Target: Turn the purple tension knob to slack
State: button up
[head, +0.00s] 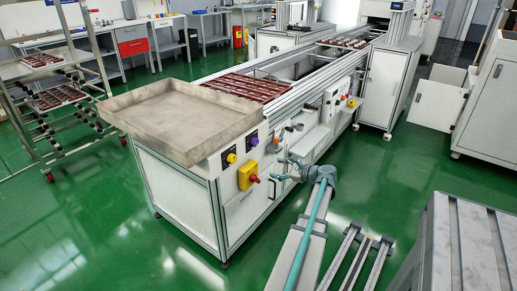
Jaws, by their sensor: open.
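The purple tension knob (254,141) is small and sits on the upper part of the conveyor's side panel, on a dark plate below the table edge. Its pointer direction is too small to tell. My gripper (281,169) is at the end of the teal arm, in front of the same panel, to the right of and lower than the purple knob. It is open and apart from the knob. I see nothing held between its fingers, though they are small here.
A yellow knob (231,158) is left of the purple one. A yellow switch box (245,177) with a red knob is below. A shallow grey tray (185,152) overhangs the conveyor's near end. Green floor (120,240) is clear at the left front.

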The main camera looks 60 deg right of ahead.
aim_at(257, 143)
notch_tip(257, 143, up, 6)
jog(key=w+d+m+t, duration=0.1)
jog(key=d+m+t, duration=0.2)
jog(key=m, duration=0.1)
jog(key=w, duration=0.3)
jog(key=w+m, duration=0.1)
jog(key=w, duration=0.3)
jog(key=w+m+b, duration=0.1)
jog(key=w, duration=0.3)
jog(key=shift+d+r, duration=0.25)
jog(key=shift+c, duration=0.3)
jog(key=c, duration=1.1)
